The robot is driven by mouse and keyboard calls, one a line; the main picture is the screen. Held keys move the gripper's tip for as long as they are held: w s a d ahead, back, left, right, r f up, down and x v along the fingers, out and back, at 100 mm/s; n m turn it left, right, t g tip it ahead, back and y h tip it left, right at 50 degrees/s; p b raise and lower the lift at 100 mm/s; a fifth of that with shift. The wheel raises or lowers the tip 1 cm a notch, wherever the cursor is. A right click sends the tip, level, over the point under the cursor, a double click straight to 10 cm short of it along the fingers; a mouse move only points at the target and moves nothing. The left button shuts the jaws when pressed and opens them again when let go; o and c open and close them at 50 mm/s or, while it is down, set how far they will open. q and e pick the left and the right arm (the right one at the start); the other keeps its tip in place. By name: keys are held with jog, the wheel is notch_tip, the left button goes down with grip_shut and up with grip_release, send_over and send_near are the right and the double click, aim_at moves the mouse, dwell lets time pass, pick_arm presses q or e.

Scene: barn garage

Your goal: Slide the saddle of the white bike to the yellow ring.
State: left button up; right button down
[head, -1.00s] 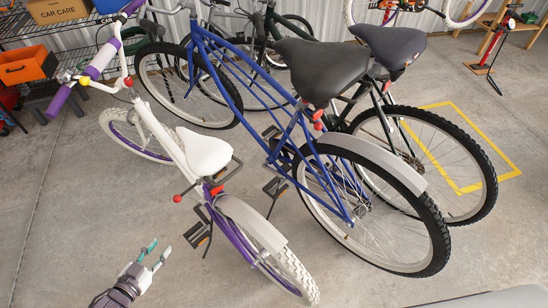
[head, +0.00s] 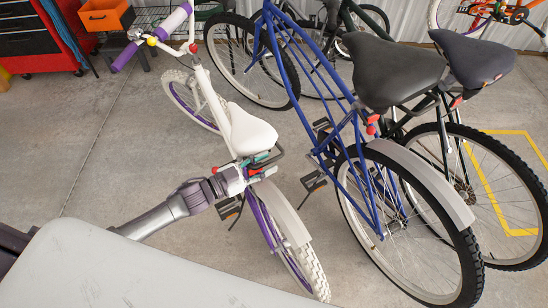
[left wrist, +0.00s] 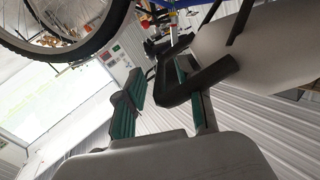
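The white bike (head: 208,92) stands at the left of the blue bike in the head view. Its white saddle (head: 250,131) has a dark loop (head: 271,160) behind it. My left gripper (head: 262,167) is just below and behind the saddle, by that loop. In the left wrist view my left gripper (left wrist: 158,100) has its green-padded fingers apart. A dark bar crosses the right-hand finger there, and the pale saddle (left wrist: 265,50) fills the right side. I cannot tell if the bar is touched. The seat post is mostly hidden, and no yellow ring shows on it. My right gripper is not in view.
The blue bike (head: 322,110) with a dark saddle stands close on the right, a dark bike (head: 474,140) beyond it. An orange bin (head: 107,14) and a red tool cabinet (head: 28,45) are at the back left. Bare floor (head: 115,140) lies left of the white bike.

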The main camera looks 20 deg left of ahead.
aim_at(274, 160)
pick_arm(q)
jog(key=shift+x, duration=1.55)
jog(key=shift+c, duration=0.2)
grip_shut()
